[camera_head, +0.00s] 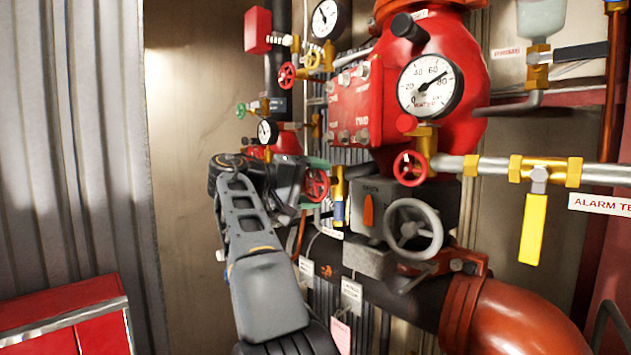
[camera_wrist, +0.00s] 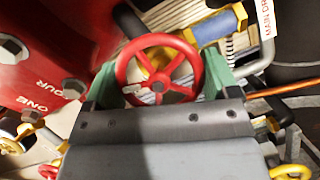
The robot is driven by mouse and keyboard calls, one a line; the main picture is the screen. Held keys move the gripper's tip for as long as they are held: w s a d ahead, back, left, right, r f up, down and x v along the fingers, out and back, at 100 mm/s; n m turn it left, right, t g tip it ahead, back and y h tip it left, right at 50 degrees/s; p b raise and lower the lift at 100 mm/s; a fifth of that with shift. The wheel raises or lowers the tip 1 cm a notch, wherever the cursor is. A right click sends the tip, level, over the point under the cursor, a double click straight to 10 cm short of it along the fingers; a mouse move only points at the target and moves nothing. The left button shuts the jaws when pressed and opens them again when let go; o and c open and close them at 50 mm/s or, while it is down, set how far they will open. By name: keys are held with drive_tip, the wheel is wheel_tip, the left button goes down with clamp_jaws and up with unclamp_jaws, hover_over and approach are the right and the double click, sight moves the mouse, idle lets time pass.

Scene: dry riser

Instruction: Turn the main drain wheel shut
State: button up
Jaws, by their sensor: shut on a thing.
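The red spoked handwheel (camera_wrist: 159,86) fills the middle of the wrist view, beside a white label reading "MAIN DR" (camera_wrist: 266,18). In the head view the wheel (camera_head: 317,185) sits in the middle, partly hidden by my gripper (camera_head: 305,181). In the wrist view my gripper (camera_wrist: 162,80) has one green-padded finger at the left rim and one at the right rim. It is shut on the wheel, and the lower rim is close to the gripper's grey body. A brass valve body shows behind the spokes.
A red bolted cover (camera_head: 355,105) is just above my gripper. A grey handwheel (camera_head: 413,229) on a grey box, another red wheel (camera_head: 410,168) and a yellow lever (camera_head: 533,229) are to the right. A large black pipe (camera_head: 400,302) runs below. Open wall lies left.

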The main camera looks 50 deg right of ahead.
drive_tip(key=m+t+y, duration=0.1)
drive_tip(key=m+t, duration=0.1)
drive_tip(key=m, duration=0.3)
drive_tip(key=m+t+b, duration=0.1)
drive_tip(key=m+t, duration=0.2)
drive_tip(key=shift+m+y, duration=0.3)
drive_tip(key=shift+b, duration=0.3)
idle(0.5)
drive_tip(key=o, duration=0.8)
drive_tip(key=shift+r, duration=0.1)
drive_tip(key=p+v, duration=0.3)
drive_tip(key=v, duration=1)
drive_tip(key=shift+a, duration=0.35)
drive_tip(key=shift+s, duration=0.1)
